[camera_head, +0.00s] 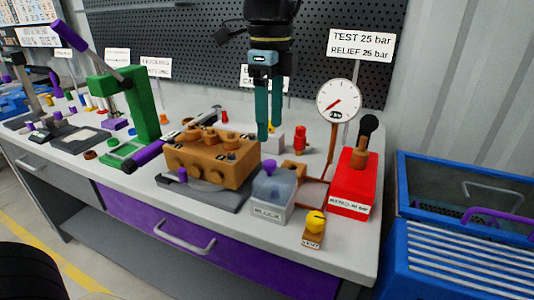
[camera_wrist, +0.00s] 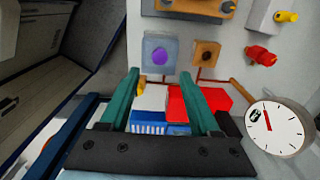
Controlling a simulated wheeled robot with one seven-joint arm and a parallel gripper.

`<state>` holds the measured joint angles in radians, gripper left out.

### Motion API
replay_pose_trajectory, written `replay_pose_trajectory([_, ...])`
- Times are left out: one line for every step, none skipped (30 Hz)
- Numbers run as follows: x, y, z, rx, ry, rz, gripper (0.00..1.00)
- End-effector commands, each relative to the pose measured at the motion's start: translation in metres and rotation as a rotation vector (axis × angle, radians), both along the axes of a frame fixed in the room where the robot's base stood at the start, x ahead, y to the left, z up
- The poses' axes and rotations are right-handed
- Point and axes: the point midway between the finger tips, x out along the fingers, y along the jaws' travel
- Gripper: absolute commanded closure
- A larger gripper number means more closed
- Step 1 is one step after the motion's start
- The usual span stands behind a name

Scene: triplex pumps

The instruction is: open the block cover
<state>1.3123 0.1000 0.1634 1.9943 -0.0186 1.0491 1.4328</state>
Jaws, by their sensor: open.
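A clear, greyish box-shaped cover (camera_head: 272,195) with a purple knob (camera_head: 270,166) on top stands on the bench, right of the brown pump block (camera_head: 213,160). It looks closed. In the wrist view the cover (camera_wrist: 149,67) and its round purple knob (camera_wrist: 160,56) show beyond my fingertips, roughly between them. My gripper (camera_head: 269,132) has green fingers, points down and is open and empty. It hangs above the bench, apart from the cover. The fingers also show in the wrist view (camera_wrist: 159,73). What lies inside the cover is unclear.
A pressure gauge (camera_head: 339,101) on a brown pipe and a red box (camera_head: 353,185) with a black-knobbed lever stand right of the cover. A yellow knob (camera_head: 316,222) sits at the front. A green press (camera_head: 130,105) stands left. Blue crates (camera_head: 465,190) are beyond the bench's right edge.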

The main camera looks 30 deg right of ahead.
Motion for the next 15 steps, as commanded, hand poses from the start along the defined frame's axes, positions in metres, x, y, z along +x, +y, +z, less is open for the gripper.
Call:
replay_pose_trajectory([-0.001,0.001,-0.010,0.005,0.002,-0.001,0.37])
replay_pose_trajectory([-0.001,0.001,-0.016,0.006,0.002,0.000,0.37])
replay_pose_trajectory([-0.001,0.001,-0.024,0.006,0.002,0.000,0.37])
replay_pose_trajectory([-0.001,0.001,-0.030,0.005,0.002,0.001,0.37])
replay_pose_trajectory([-0.001,0.001,-0.035,0.004,0.003,0.000,0.37])
replay_pose_trajectory([-0.001,0.001,-0.042,0.004,0.003,0.000,0.37])
replay_pose_trajectory([-0.001,0.001,-0.047,0.005,0.002,0.000,0.37])
replay_pose_trajectory([0.000,0.001,-0.052,0.004,0.001,0.001,0.37])
replay_pose_trajectory([0.000,0.001,-0.057,0.004,0.001,0.001,0.37])
replay_pose_trajectory([0.000,0.001,-0.061,0.004,0.001,0.001,0.37])
replay_pose_trajectory([0.000,0.001,-0.065,0.003,0.002,0.002,0.37])
replay_pose_trajectory([0.000,0.000,-0.068,0.002,0.001,0.002,0.37])
replay_pose_trajectory([0.000,0.000,-0.071,0.001,0.002,0.002,0.37])
replay_pose_trajectory([0.000,0.000,-0.073,0.001,0.002,0.002,0.37])
replay_pose_trajectory([0.000,0.001,-0.075,0.001,0.002,0.002,0.37])
